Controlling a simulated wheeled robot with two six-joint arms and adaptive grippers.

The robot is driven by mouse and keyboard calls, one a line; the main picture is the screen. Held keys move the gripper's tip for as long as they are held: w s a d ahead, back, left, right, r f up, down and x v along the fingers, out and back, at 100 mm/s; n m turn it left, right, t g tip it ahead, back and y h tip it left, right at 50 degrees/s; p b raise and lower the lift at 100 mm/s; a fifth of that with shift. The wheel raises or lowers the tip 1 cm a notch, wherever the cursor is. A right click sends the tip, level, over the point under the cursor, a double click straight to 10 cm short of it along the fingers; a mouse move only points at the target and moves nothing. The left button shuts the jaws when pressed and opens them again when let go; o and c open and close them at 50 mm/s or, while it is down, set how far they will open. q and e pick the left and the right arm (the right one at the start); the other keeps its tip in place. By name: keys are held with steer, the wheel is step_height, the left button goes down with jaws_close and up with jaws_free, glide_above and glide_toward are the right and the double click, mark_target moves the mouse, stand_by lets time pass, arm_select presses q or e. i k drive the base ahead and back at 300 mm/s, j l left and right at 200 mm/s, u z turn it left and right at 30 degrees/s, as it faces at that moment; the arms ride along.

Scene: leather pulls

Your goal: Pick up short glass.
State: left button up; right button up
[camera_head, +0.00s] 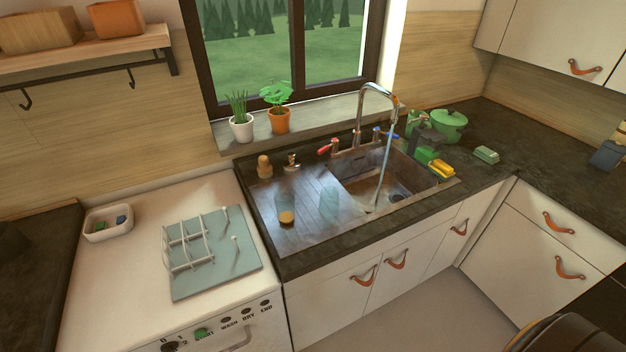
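Two faint, see-through glass shapes stand on the metal drainboard left of the sink basin. The left glass (285,202) has a small amber patch at its base. The right glass (328,198) is bluish and close to the basin's edge. Their outlines are weak, so I cannot tell for sure which one is the short glass. Neither of my grippers shows in the head view.
Water runs from the tall faucet (362,108) into the sink basin (385,178). A wooden pepper-mill-like object (265,167) stands behind the glasses. A dish rack (188,245) lies on the white appliance at left. Green pots (449,124) and sponges (442,168) sit right of the sink.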

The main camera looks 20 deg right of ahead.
mark_target(329, 202)
steer(key=i+l+u, duration=0.1)
steer(key=l+u, duration=0.3)
steer(key=l, duration=0.6)
steer(key=k+l+u, duration=0.1)
steer(key=l+u, duration=0.25)
steer(key=l, duration=0.65)
